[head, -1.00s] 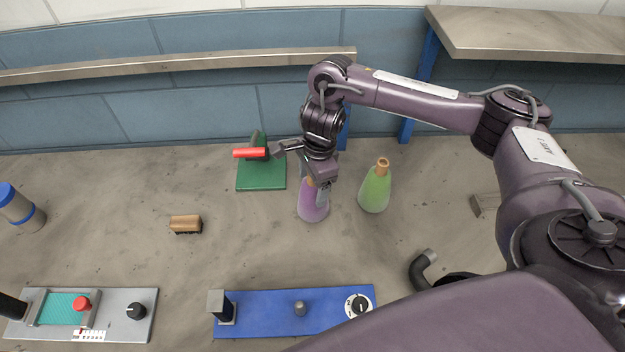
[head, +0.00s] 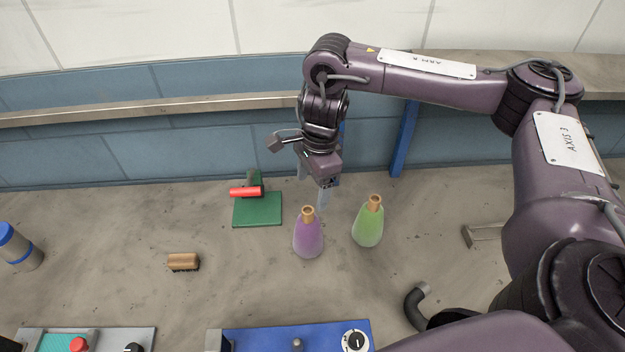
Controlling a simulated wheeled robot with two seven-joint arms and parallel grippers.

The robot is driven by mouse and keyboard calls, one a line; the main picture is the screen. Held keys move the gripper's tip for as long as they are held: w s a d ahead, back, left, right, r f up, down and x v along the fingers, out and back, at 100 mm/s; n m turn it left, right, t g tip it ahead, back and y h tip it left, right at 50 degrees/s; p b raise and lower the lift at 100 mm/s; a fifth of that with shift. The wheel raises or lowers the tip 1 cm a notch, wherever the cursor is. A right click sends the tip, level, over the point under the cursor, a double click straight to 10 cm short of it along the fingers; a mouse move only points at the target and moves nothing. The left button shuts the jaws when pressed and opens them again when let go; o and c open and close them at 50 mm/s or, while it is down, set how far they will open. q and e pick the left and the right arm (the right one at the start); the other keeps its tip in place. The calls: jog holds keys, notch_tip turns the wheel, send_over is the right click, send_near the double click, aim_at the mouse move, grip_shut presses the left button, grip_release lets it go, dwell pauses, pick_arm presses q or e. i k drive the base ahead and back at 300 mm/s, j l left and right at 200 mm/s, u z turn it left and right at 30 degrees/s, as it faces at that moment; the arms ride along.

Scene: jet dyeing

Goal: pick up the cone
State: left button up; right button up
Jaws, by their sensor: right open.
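Two cones stand upright on the grey worktop. The purple cone (head: 308,238) has a brown tip, and the green cone (head: 368,226) with a similar tip stands to its right. My right gripper (head: 319,200) points down just above and behind the purple cone, with one finger showing between the two cones' tops. It is open and holds nothing; its other finger is mostly hidden. My left gripper is not in view.
A green block with a red bar (head: 257,208) stands left of the purple cone. A wooden brush (head: 183,262) lies further left. A blue control panel (head: 280,338) and a grey panel (head: 115,338) lie along the front. A black bent pipe (head: 414,302) stands at right.

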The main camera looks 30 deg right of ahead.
aim_at(367, 229)
jog(key=k+j, duration=0.5)
jog(key=k, duration=0.15)
jog(key=k+j, duration=0.55)
jog(key=k, duration=0.15)
